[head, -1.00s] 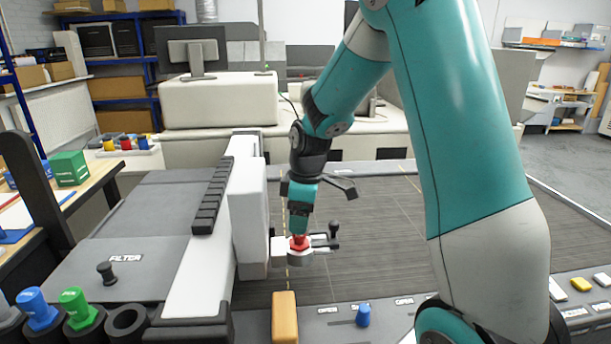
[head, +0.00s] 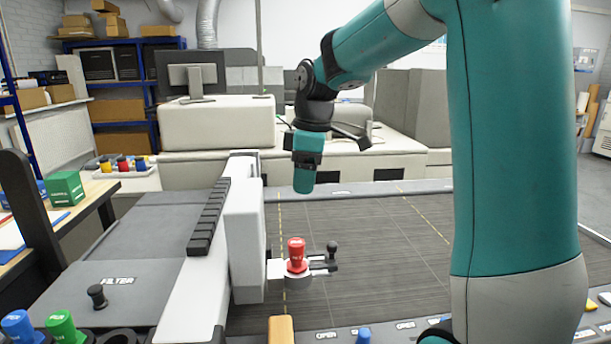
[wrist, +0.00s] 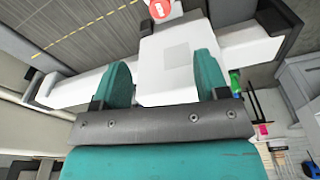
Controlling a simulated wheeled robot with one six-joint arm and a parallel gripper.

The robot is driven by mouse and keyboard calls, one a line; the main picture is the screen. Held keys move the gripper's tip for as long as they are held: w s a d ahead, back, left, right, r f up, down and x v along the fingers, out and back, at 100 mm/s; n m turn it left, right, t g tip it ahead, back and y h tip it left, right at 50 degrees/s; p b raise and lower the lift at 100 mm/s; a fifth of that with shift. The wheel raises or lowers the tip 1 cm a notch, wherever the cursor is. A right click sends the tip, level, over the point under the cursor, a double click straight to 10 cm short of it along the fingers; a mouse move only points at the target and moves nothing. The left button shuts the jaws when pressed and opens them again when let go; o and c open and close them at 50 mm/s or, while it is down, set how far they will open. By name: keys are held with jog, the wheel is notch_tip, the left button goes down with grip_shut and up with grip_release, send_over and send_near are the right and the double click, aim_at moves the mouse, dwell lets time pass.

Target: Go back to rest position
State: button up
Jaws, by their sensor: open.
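My gripper (head: 304,186) hangs pointing down over the dark bed of the machine, above and clear of the red knob. In the wrist view my gripper (wrist: 165,78) shows its two teal fingers spread apart with nothing between them. The red knob's labelled top also shows at the upper edge of the wrist view (wrist: 160,10), beyond the fingers.
The white carriage (head: 243,230) stands left of the holder. A blue knob (head: 18,327) and a green knob (head: 62,328) stand at the front left. A small black knob (head: 97,295) is on the filter panel. The dark bed (head: 385,240) is largely clear.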

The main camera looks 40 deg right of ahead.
dwell(0.4)
jog(key=s+a+f+m+t+h, duration=0.1)
jog(key=s+a+f+m, duration=0.75)
jog(key=f, duration=0.35)
jog(key=s+a+r+n+g+y, duration=0.2)
jog(key=s+a+r+n+y, duration=0.2)
jog(key=s+a, duration=0.8)
jog(key=a+r+n, duration=0.2)
jog(key=a+r, duration=0.1)
jog(key=shift+s+a+r+n, duration=0.15)
jog(key=shift+a+n, duration=0.05)
jog(key=shift+n, duration=0.15)
